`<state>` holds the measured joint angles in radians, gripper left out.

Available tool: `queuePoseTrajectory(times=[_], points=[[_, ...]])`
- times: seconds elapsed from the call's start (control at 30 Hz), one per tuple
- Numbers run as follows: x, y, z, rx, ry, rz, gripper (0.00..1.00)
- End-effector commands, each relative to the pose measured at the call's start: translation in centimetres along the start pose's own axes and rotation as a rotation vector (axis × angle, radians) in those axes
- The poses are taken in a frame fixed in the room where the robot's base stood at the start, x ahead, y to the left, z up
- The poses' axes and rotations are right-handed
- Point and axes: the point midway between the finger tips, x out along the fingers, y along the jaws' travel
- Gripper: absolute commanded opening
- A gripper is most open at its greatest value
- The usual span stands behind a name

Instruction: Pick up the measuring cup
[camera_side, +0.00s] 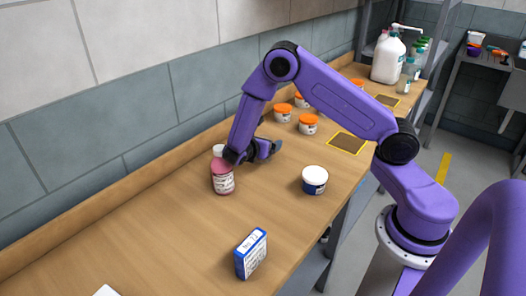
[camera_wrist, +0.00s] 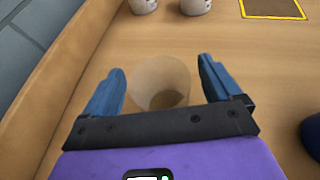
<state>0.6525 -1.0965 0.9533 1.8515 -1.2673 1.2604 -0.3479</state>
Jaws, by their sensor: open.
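The measuring cup (camera_wrist: 150,82), a clear, tan-looking cup, stands on the wooden bench between my gripper's two blue fingers in the wrist view. My gripper (camera_wrist: 161,67) is open, one finger on each side of the cup. A narrow gap shows on the right; the left finger is very near the cup's edge, and I cannot tell whether it touches. In the side view my gripper (camera_side: 266,150) is low over the bench, behind a pink jar (camera_side: 222,178). I cannot make out the cup there.
A white-lidded blue jar (camera_side: 315,181) stands to the right and a blue box (camera_side: 251,254) in front. Orange-lidded jars (camera_side: 308,124) and a yellow-edged mat (camera_side: 347,143) lie beyond. A white-topped object (camera_side: 218,150) is beside my gripper. The bench's front left is mostly clear.

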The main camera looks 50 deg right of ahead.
Motion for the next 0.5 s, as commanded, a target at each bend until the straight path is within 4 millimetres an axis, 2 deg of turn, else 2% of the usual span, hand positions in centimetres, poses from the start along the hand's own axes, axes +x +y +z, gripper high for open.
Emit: queuePoseTrajectory(times=[0.13,0.4,0.43,0.5], points=[[1.45,-0.03,-0.04,0.000,0.001,0.000,0.92],[1.68,0.00,-0.01,0.000,0.001,0.001,0.92],[1.68,0.00,-0.01,0.000,0.001,0.001,0.85],[1.67,0.00,-0.01,0.000,0.001,0.001,0.62]])
